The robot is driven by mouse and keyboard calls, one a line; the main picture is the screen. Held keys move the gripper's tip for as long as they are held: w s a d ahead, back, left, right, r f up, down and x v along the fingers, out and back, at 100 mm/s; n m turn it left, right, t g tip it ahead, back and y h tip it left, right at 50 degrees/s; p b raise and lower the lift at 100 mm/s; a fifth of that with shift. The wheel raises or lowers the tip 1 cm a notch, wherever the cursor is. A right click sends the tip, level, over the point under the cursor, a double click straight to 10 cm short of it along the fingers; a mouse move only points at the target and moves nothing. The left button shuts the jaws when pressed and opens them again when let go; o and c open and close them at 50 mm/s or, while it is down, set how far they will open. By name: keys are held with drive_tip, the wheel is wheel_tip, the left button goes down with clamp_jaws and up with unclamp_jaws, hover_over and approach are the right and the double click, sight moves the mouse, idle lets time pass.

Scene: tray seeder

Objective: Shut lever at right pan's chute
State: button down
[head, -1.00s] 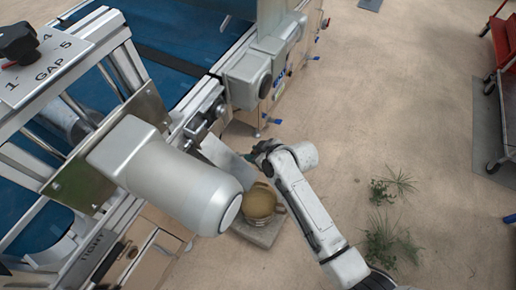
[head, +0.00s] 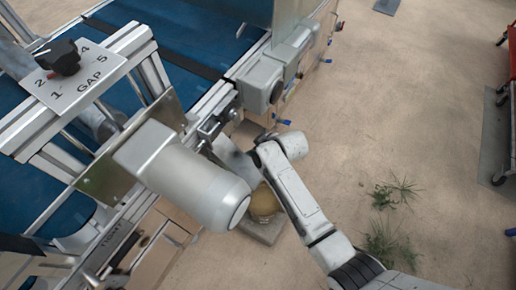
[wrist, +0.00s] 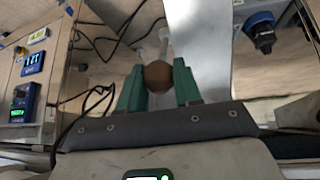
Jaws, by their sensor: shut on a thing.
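In the wrist view, the green fingers of my gripper (wrist: 159,88) are shut on a brown ball knob (wrist: 158,76). A thin pale rod, apparently the lever (wrist: 164,42), runs away behind the knob. The grey sheet-metal chute (wrist: 204,45) stands just right of the fingers. In the head view, the chute (head: 233,157) slopes down beside the machine toward a tan pan (head: 264,203) on a grey base. My wrist and forearm cover part of the pan. My fingers and the knob are mostly hidden in the head view.
A large silver motor (head: 195,180) stands left of the chute. Grey housings (head: 262,82) line the belt's edge above it. In the wrist view, black cables (wrist: 110,45) hang at left near a blue meter (wrist: 22,103). Open floor lies right of my arm, with weeds (head: 385,240).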

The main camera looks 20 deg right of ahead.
drive_tip(key=shift+w+a+r, duration=0.15)
drive_tip(key=shift+w+r, duration=0.05)
drive_tip(key=shift+w, duration=0.1)
drive_tip(key=c, duration=1)
unclamp_jaws()
drive_tip(key=shift+a+f, duration=0.1)
drive_tip(key=shift+c, duration=0.2)
drive_tip(key=shift+o, duration=1.2)
drive_tip(key=shift+s, duration=0.1)
drive_tip(key=p+v, duration=0.2)
drive_tip(key=v, duration=0.8)
drive_tip(key=shift+s+d+r, duration=0.2)
drive_tip(key=shift+d+r, duration=0.05)
